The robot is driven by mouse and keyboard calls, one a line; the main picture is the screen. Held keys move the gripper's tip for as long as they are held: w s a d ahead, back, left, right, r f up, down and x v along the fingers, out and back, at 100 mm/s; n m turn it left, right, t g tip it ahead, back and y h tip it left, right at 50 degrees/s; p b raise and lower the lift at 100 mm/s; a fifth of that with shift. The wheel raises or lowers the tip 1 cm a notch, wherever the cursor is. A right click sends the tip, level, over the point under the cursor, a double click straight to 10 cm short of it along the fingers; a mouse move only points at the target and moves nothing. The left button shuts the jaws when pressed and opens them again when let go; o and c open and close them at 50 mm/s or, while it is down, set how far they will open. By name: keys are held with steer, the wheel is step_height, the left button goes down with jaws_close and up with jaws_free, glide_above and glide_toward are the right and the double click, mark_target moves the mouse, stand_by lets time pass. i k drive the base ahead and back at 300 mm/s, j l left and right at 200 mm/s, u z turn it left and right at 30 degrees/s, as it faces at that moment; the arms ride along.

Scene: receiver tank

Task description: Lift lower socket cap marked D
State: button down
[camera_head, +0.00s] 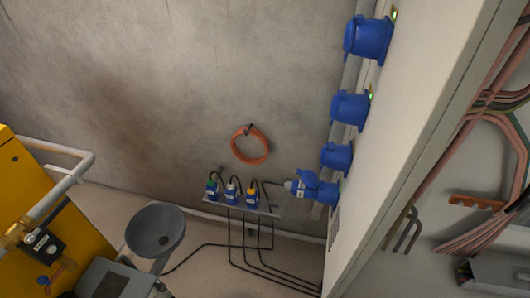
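Several blue round socket caps stick out from the side of the pale cabinet (400,150) in a column. The top blue cap (368,40) is the largest in view, with another blue cap (350,109) below it and a smaller blue cap (337,156) under that. The lowest blue socket (323,191) has a blue and grey piece (299,185) jutting left; I cannot tell whether it is a plug or a raised cap. No letter D is legible on any of them. My gripper is not in view.
A small wall shelf (267,213) holds green, white and yellow-marked blue connectors with black cables. An orange coil (249,145) hangs on the concrete wall. Yellow equipment (30,195) and a grey dish (155,230) stand at left. Pink cables (490,150) fill the right side.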

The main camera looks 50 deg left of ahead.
mark_target(324, 153)
steer(key=u, duration=1.35)
steer(key=i+l+z, duration=0.1)
steer(key=i+l, duration=0.55)
